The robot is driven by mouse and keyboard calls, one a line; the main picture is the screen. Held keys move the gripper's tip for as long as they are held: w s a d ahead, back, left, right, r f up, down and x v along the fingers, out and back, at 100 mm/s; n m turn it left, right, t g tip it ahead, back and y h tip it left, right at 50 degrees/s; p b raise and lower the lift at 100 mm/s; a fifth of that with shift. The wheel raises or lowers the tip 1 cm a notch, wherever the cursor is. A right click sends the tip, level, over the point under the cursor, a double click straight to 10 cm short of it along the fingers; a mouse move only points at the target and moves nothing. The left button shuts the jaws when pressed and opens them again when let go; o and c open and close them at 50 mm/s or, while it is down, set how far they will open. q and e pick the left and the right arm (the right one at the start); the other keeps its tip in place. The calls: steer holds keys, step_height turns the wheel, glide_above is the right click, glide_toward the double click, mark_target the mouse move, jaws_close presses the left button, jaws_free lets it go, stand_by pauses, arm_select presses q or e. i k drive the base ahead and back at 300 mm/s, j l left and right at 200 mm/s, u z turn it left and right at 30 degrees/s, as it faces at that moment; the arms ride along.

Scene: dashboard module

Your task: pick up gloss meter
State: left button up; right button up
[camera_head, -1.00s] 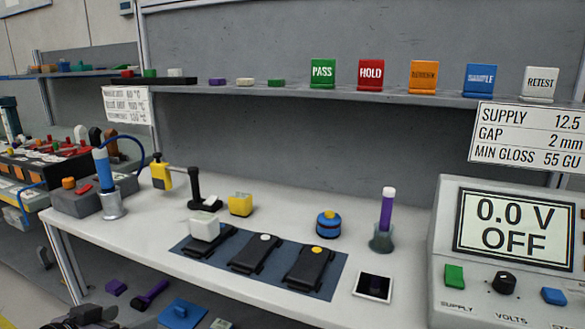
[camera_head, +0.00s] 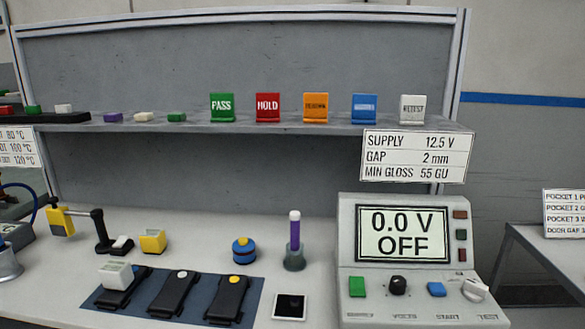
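No object is labelled as a gloss meter, and I cannot tell for sure which one it is. A white block (camera_head: 115,275) sits on the leftmost of three black parts on a dark blue mat (camera_head: 256,296). A black square tile with a white border (camera_head: 290,306) lies right of the mat. Neither of my grippers is in view.
A purple stick stands in a grey-green holder (camera_head: 295,261). A supply console (camera_head: 345,245) reading 0.0 V OFF stands at right. A shelf (camera_head: 190,127) with coloured cards runs above the bench. A black stand (camera_head: 101,236) is at left.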

mark_target(115, 275)
steer(key=i+j+u, duration=0.1)
steer(key=j+u, duration=0.3)
steer(key=i+j+u, duration=0.15)
steer(key=u, duration=0.3)
